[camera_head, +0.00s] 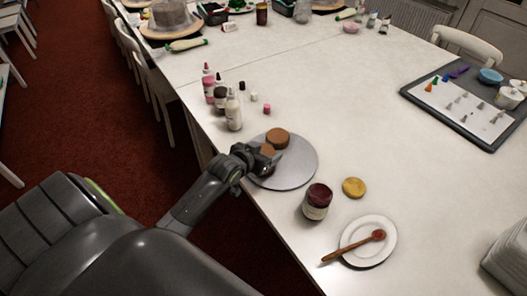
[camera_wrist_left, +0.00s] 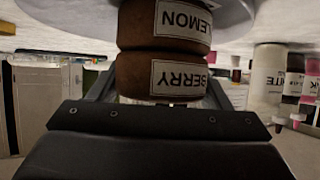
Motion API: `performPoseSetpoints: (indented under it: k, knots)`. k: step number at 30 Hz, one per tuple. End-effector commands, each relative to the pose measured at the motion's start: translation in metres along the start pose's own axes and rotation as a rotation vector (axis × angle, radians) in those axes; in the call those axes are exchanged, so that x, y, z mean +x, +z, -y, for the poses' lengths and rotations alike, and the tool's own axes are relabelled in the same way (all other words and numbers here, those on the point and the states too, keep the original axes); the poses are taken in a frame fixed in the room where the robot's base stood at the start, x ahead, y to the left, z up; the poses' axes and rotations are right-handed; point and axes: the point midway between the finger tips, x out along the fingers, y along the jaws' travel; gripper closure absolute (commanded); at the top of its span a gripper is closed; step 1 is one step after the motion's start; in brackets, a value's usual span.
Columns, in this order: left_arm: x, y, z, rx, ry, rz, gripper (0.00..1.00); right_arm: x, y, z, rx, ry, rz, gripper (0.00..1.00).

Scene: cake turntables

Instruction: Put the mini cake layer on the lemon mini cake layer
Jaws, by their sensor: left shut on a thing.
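In the left wrist view, which is upside down, a brown mini cake layer labelled "BERRY" (camera_wrist_left: 180,78) sits between the fingers of my left gripper (camera_wrist_left: 160,104). The brown lemon layer (camera_wrist_left: 145,22) is directly under it and looks touching and roughly lined up. In the head view my left gripper (camera_head: 262,160) is shut on the berry layer at the left side of the grey turntable (camera_head: 299,167). A brown round layer (camera_head: 277,137) shows just beyond it; its label is not readable there. My right gripper is not in view.
A dark red jar (camera_head: 317,202), a yellow round piece (camera_head: 354,187) and a white plate (camera_head: 362,248) with a wooden spoon (camera_head: 350,246) stand right of the turntable. Several bottles (camera_head: 233,110) stand behind it. A tray of piping tips (camera_head: 466,107) lies at right. The middle table is clear.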

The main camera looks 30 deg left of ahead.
Motion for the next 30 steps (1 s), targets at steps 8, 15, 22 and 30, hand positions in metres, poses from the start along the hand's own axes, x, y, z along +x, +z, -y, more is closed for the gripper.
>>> performPoseSetpoints:
  k: [8, 15, 22, 30]
  knots:
    - [0.001, 0.002, 0.000, 0.000, 0.000, -0.001, 0.08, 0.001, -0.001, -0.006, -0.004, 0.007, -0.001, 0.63]
    - [0.001, 0.002, 0.000, 0.000, 0.000, 0.000, 0.07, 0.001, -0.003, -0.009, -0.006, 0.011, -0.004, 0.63]
    - [-0.011, 0.000, 0.000, 0.001, 0.000, 0.000, 0.07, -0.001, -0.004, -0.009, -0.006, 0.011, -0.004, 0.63]
    - [-0.059, 0.000, 0.000, 0.002, 0.000, 0.000, 0.07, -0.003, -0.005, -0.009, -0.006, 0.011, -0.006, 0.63]
